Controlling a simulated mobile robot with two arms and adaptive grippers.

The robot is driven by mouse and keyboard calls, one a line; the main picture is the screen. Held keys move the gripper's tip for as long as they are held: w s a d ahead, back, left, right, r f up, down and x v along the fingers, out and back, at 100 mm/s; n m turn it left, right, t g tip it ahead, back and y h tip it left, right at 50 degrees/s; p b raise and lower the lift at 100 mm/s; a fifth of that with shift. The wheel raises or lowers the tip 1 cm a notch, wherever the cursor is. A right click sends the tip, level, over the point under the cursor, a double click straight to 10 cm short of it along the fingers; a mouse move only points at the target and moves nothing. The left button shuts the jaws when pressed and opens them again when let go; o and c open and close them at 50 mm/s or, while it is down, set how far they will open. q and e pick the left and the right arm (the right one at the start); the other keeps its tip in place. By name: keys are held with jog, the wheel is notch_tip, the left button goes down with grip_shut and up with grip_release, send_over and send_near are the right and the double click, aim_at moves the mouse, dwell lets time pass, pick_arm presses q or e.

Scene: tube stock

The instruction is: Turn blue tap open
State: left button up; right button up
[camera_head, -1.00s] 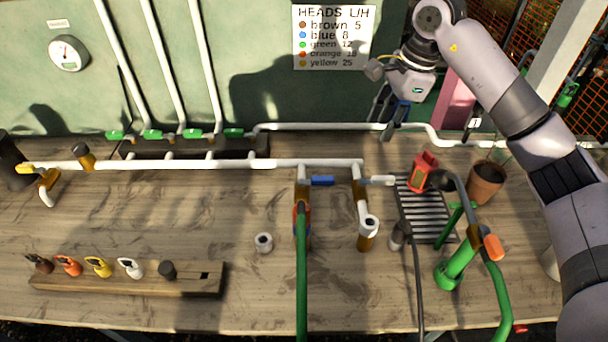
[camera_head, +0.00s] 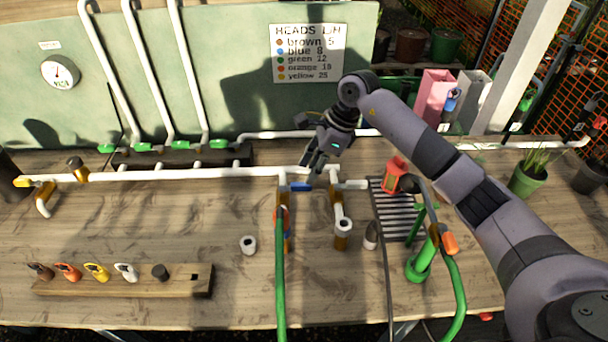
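The blue tap (camera_head: 299,187) is a short blue lever on the brass valve below the white pipe, near the middle of the bench. Its lever lies crosswise, pointing right, above the green hose's fitting. My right gripper (camera_head: 314,174) comes down from behind and above, close to the right end of the blue lever. Its fingers look apart with nothing between them; whether one touches the lever cannot be told. A similar white tap lever (camera_head: 352,185) points right on the neighbouring valve. My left gripper is out of view.
The white pipe (camera_head: 200,174) runs along the bench. A green hose (camera_head: 280,280) hangs towards the front. A white-topped outlet (camera_head: 342,229), a red-orange box (camera_head: 394,175) and a slotted grate (camera_head: 405,226) lie right. A wooden rack (camera_head: 110,285) stands front left.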

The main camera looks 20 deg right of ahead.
aim_at(302, 183)
jog(key=p+x, duration=0.1)
jog(key=x, duration=0.3)
jog(key=shift+a, duration=0.1)
jog(key=shift+w+a+f, duration=0.1)
jog(key=shift+f, duration=0.4)
jog(key=c, duration=0.8)
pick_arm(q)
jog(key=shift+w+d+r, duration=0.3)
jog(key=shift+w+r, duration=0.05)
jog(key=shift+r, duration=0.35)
pick_arm(e)
grip_shut()
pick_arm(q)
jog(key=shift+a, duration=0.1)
